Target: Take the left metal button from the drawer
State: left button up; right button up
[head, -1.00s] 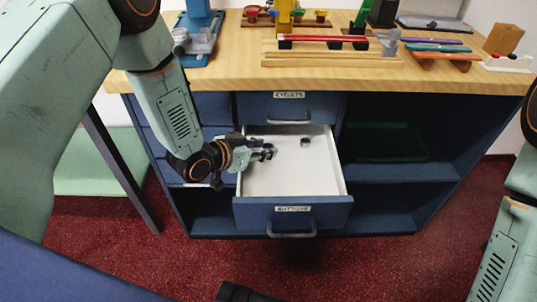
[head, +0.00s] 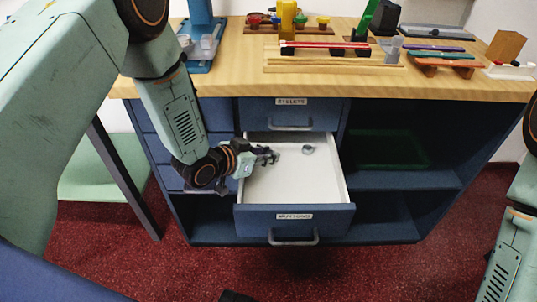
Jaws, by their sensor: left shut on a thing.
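The drawer (head: 262,192), white inside with a blue labelled front, stands pulled out from the blue cabinet. My left gripper (head: 271,155) reaches in over the drawer's left wall, near its back. It is shut on the left metal button, which is small and mostly hidden by the fingers. I cannot tell whether the button is clear of the drawer floor. Another grey, round metal button (head: 308,150) lies to the right on the drawer floor, apart from the gripper. My right gripper is out of the picture; only part of that arm shows at the right edge.
A closed drawer (head: 291,115) sits just above the open one. The wooden countertop (head: 225,80) overhangs the cabinet and carries racks, coloured sticks and blocks. Open shelves with a green tray (head: 390,150) are to the right. The drawer's front half is empty.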

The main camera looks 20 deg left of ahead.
pick_arm(q)
notch_tip(320, 180, up, 4)
jog(key=shift+p, duration=1)
jog(key=s+a+p, duration=0.2)
jog(key=s+a, duration=0.2)
jog(key=s, duration=0.4)
jog(key=s+a+p, duration=0.3)
jog(key=s+a, duration=0.1)
jog(key=s, duration=0.3)
jog(key=shift+s+a+f, duration=0.3)
jog(key=shift+s+a, duration=0.05)
jog(key=shift+s, duration=0.05)
jog(key=shift+r, duration=0.1)
